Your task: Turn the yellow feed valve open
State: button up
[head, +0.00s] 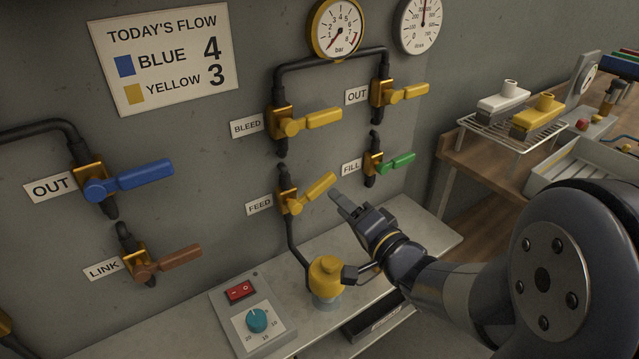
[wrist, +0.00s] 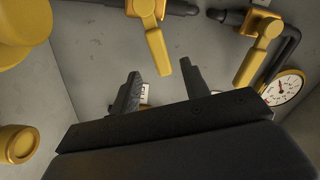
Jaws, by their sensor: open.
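The feed valve (head: 291,202) is on the grey wall beside its FEED label (head: 259,204). Its yellow handle (head: 319,187) points right and slants upward, more steeply than the bleed handle above. My gripper (head: 337,200) is just right of the handle's free end. In the wrist view the two dark fingers of my gripper (wrist: 160,70) are apart, and the end of the feed handle (wrist: 158,50) shows between them. I see no clear contact, and nothing is held.
The bleed valve (head: 318,119) is above, and the green-handled fill valve (head: 397,163) is close on the upper right. A yellow-topped fitting (head: 326,272) stands on the shelf below. A switch box (head: 252,312) is lower left.

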aim_at(323, 189)
jog(key=x, duration=0.8)
jog(key=shift+a, duration=0.1)
grip_shut()
dwell(0.4)
